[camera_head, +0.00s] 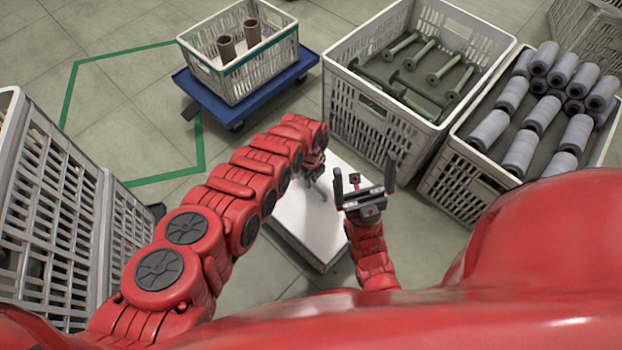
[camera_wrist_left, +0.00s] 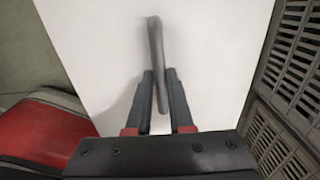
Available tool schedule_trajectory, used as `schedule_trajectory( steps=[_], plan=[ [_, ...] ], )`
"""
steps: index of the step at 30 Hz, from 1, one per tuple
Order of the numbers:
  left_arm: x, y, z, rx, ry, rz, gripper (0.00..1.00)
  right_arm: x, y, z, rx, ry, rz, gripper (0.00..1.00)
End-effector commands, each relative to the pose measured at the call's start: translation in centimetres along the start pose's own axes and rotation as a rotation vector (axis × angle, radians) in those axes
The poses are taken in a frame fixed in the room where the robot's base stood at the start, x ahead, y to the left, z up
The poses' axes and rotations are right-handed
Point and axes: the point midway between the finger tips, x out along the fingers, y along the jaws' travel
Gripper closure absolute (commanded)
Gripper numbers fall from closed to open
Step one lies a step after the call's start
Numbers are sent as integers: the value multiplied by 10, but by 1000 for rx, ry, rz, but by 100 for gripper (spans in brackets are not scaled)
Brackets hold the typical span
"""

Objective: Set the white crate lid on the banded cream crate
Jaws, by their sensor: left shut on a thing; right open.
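The white crate lid (camera_head: 303,238) is a flat pale panel below my arms in the head view, and it fills much of the left wrist view (camera_wrist_left: 95,35). A grey bar handle (camera_wrist_left: 156,45) stands on it. My left gripper (camera_head: 316,190) is shut on this handle, with a finger on each side of it in the left wrist view (camera_wrist_left: 158,85). I cannot tell how high the lid is. The cream crate with a green band (camera_head: 262,78) is at the upper left, open-topped, holding two brown tubes. My right gripper (camera_head: 364,180) is open and empty above the lid's right side.
The banded crate stands on a blue dolly (camera_head: 275,104). A crate of green bobbins (camera_head: 365,125) and a crate of grey spools (camera_head: 478,185) stand at the right. Slatted crates (camera_head: 60,215) stand at the left. Floor between is clear, marked with green lines (camera_head: 68,95).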

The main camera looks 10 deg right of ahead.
Motion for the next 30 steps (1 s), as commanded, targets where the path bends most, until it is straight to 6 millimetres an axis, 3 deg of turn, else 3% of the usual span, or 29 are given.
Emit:
schedule_trajectory(
  steps=[8, 20, 30],
  plan=[
    [-5, 0, 0, 0, 0, 0, 100, 4, 0, 0, 0, 0, 0, 0],
    [-51, 0, 0, 1, 0, 1, 100, 43, 4, -6, 0, 0, 0, 0],
    [-50, 0, 0, 0, 0, 0, 100, 42, 4, -6, 0, 0, 0, 0]
  ],
)
